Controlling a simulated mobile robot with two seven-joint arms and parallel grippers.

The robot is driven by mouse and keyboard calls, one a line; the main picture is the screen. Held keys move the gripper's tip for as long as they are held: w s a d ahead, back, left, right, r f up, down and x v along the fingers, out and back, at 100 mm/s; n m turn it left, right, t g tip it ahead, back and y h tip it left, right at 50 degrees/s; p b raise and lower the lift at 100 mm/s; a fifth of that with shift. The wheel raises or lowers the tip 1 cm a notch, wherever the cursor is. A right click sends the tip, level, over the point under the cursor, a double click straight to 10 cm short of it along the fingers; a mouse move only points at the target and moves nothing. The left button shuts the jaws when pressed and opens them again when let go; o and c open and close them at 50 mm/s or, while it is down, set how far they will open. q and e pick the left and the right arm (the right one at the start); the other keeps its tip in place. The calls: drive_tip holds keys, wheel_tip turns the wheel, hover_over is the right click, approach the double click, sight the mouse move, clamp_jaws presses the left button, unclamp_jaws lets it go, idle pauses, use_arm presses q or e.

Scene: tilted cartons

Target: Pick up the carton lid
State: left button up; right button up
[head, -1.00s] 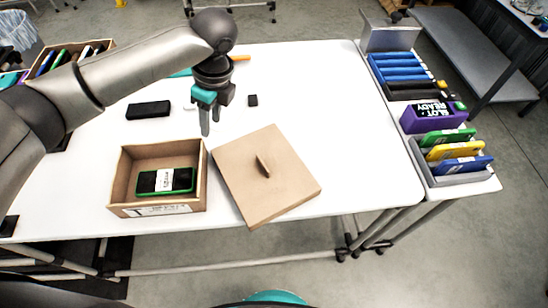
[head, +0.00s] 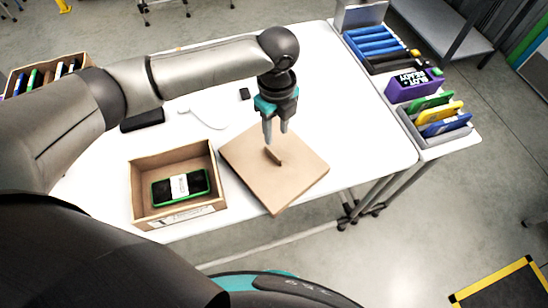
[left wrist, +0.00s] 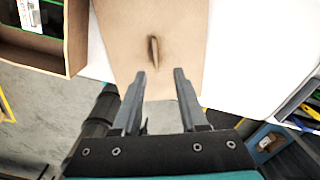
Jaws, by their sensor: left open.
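The carton lid (head: 290,178) is a flat brown square lying turned on the white table, with a small upright handle tab (head: 273,155) near its middle. My left gripper (head: 275,135) is open, pointing down just above the lid at its handle. In the left wrist view the lid (left wrist: 180,75) fills the upper middle, with the handle (left wrist: 153,50) just beyond the two open fingertips (left wrist: 160,72) and nothing between them. The open carton (head: 137,205) stands left of the lid and holds a green-edged dark device (head: 181,187). My right gripper is not in view.
The white table (head: 372,140) has free room right of the lid. A dark block (head: 142,122) and a small black block (head: 244,94) lie behind. At the right, a grey rack (head: 440,137) holds green, yellow and blue items beside a purple box (head: 408,88).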

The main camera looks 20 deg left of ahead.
sight(272, 152)
use_arm(q)
wheel_tip(272, 152, down, 4)
drive_tip(key=shift+r, duration=0.2)
drive_tip(key=shift+s+a+f+b, duration=0.1)
drive_tip(key=shift+a+f+b, duration=0.05)
drive_tip(key=shift+f, duration=0.75)
drive_tip(key=shift+s+a+f+b, duration=0.1)
drive_tip(key=shift+a+f, duration=0.05)
drive_tip(key=shift+f, duration=0.8)
drive_tip(key=shift+a+f+b, duration=0.15)
drive_tip(key=shift+f, duration=0.75)
clamp_jaws()
